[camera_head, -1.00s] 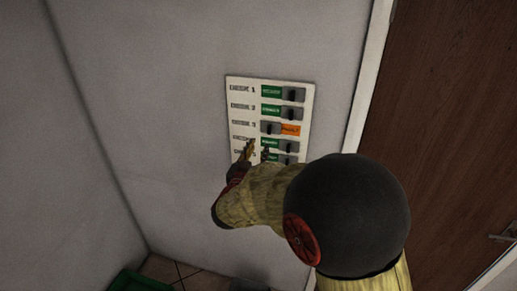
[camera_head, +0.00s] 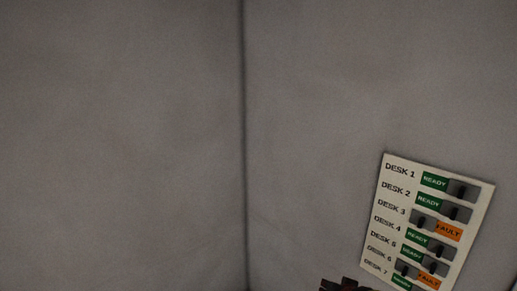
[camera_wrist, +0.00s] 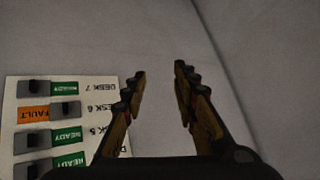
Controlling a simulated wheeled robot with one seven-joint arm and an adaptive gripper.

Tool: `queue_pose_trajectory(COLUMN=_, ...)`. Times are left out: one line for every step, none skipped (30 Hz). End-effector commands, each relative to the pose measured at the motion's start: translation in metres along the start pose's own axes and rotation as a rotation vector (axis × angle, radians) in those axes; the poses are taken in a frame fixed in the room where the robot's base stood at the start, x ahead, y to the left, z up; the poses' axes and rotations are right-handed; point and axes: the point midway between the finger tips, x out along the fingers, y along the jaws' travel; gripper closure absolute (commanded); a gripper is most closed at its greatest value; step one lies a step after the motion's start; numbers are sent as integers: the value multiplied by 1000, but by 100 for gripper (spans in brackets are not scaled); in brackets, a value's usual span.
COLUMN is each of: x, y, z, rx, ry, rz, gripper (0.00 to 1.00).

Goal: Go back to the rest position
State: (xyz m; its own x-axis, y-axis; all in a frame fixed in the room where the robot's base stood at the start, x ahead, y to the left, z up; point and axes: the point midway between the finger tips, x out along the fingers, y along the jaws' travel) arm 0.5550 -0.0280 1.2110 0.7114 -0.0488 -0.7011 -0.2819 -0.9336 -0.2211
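My gripper (camera_wrist: 160,72) is open and empty in the wrist view, its two fingers apart in front of bare wall. A small dark part of my arm shows at the bottom edge of the head view; the fingers are not clear there. The switch panel (camera_head: 395,195) is on the wall at the lower right of the head view, with rows marked DESK 1 to DESK 7. DESK 3 and DESK 6 show orange FAULT labels; the other rows show green READY. The panel (camera_wrist: 84,120) also appears upside down at the left of the wrist view, beside the left finger.
Plain grey walls (camera_head: 120,140) meet at a vertical corner left of the panel in the head view. The wall around the panel is bare, and no loose objects are in view.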

Motion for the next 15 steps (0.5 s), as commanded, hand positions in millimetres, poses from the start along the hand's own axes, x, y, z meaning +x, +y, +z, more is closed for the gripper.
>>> queue_pose_trajectory(x=-11, y=-7, z=20, rx=-23, ry=-62, rz=-28, gripper=71)
queue_pose_trajectory(x=-19, y=-10, z=33, rx=-39, ry=-107, rz=-41, gripper=71)
queue_pose_trajectory(x=-31, y=-12, z=50, rx=-61, ry=-164, rz=-56, gripper=71)
queue_pose_trajectory(x=-40, y=-13, z=63, rx=-78, ry=-206, rz=-62, gripper=71)
queue_pose_trajectory(x=-50, y=-13, z=75, rx=-97, ry=-244, rz=-66, gripper=71)
queue_pose_trajectory(x=-64, y=-11, z=90, rx=-120, ry=-291, rz=-68, gripper=71)
queue_pose_trajectory(x=-73, y=-8, z=101, rx=-139, ry=-325, rz=-66, gripper=71)
queue_pose_trajectory(x=-83, y=-5, z=111, rx=-157, ry=-354, rz=-62, gripper=71)
queue_pose_trajectory(x=-96, y=0, z=124, rx=-179, ry=-389, rz=-55, gripper=71)
queue_pose_trajectory(x=-104, y=4, z=132, rx=-197, ry=-412, rz=-48, gripper=71)
queue_pose_trajectory(x=-114, y=9, z=140, rx=-213, ry=-433, rz=-39, gripper=71)
queue_pose_trajectory(x=-125, y=15, z=151, rx=-234, ry=-455, rz=-27, gripper=71)
queue_pose_trajectory(x=-134, y=21, z=158, rx=-251, ry=-469, rz=-17, gripper=71)
queue_pose_trajectory(x=-142, y=26, z=165, rx=-269, ry=-480, rz=-6, gripper=71)
queue_pose_trajectory(x=-152, y=34, z=172, rx=-289, ry=-486, rz=8, gripper=71)
